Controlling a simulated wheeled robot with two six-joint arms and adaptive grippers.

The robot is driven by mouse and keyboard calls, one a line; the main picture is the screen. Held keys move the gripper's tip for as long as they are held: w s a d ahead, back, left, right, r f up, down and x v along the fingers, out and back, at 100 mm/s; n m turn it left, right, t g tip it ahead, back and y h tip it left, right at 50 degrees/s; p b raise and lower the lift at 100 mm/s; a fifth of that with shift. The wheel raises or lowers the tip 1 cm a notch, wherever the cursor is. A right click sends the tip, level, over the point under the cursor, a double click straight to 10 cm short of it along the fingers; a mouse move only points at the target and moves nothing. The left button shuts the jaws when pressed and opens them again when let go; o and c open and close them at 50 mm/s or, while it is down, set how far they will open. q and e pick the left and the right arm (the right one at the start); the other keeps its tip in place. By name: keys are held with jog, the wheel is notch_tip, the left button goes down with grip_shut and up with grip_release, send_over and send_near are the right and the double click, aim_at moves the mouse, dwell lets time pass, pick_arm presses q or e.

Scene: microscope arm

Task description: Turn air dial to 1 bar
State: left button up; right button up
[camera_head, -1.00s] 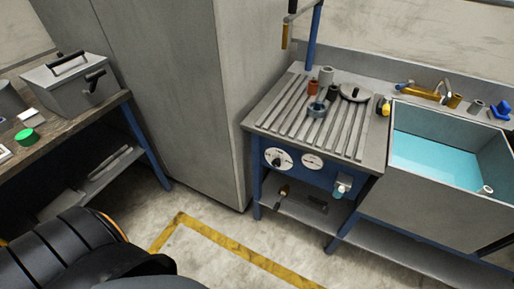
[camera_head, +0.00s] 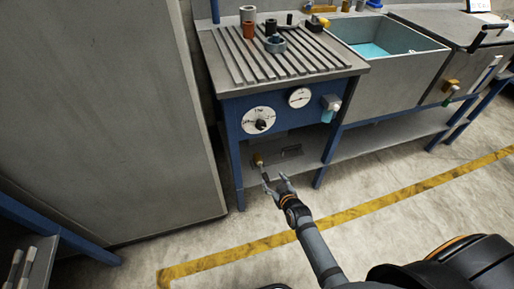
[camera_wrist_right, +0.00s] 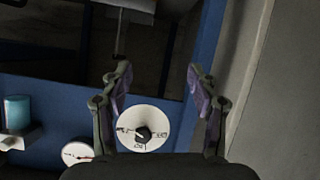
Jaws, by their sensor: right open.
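The air dial (camera_head: 258,120) is a round white plate with a dark knob in its middle, on the blue front panel of the slatted bench. It also shows in the right wrist view (camera_wrist_right: 142,127), low between the fingers, with small markings too fine to read. A smaller white gauge (camera_head: 299,97) sits to its right in the head view and also shows in the wrist view (camera_wrist_right: 77,153). My right gripper (camera_head: 274,183) is open and empty, in front of the bench and lower in the picture than the dial, apart from it. My left gripper is out of view.
The slatted bench top (camera_head: 228,72) holds several small cups. A valve with a cyan part (camera_head: 329,108) sticks out right of the gauge. A lower shelf (camera_head: 300,148) lies under the panel. A grey cabinet (camera_head: 110,110) stands at left; a sink (camera_head: 390,50) is at right.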

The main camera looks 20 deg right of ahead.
jog(key=w+r+t+b, duration=0.2)
jog(key=w+r+t, duration=0.1)
jog(key=r, duration=0.3)
jog(key=t+b, duration=0.2)
send_near(262, 127)
jog(key=shift+n, duration=0.4)
jog(key=w+b, duration=0.1)
jog(key=w, duration=0.8)
jog(key=shift+w+a, duration=0.15)
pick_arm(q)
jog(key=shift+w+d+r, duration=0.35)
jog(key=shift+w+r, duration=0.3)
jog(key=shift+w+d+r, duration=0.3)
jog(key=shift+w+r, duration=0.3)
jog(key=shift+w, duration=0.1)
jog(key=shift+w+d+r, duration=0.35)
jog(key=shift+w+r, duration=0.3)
pick_arm(e)
jog(key=shift+w, duration=0.45)
jog(key=shift+c, duration=0.4)
jog(key=c, duration=1.1)
